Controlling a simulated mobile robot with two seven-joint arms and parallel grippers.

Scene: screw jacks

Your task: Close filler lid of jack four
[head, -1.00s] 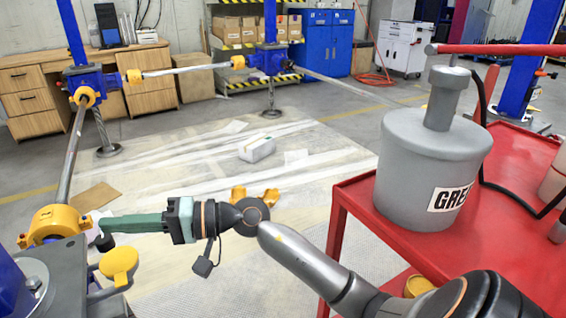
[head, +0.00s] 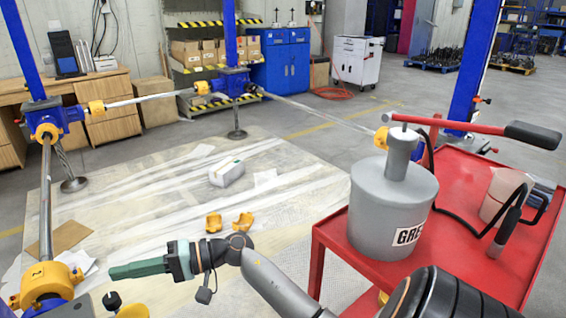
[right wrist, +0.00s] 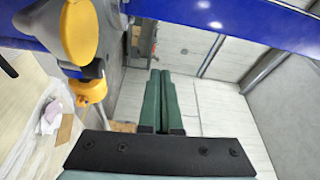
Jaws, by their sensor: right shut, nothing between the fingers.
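The near jack is at the lower left edge of the head view, mostly cut off. Its yellow filler lid (head: 132,311) shows only as a top edge there, beside a dark knob (head: 112,299). In the right wrist view the yellow lid (right wrist: 80,30) is a tilted oval disc at upper left. The filler opening is not visible, so I cannot tell how far the lid stands open. My right gripper (head: 111,272) has green fingers, shut and empty, just above the lid in the head view. The fingers (right wrist: 158,80) are right of the lid in the wrist view, apart from it. My left gripper is out of view.
A yellow coupling (head: 45,284) and shaft (head: 46,200) lead away from the near jack. A red cart (head: 440,262) with a grey grease pump (head: 385,205) stands at right.

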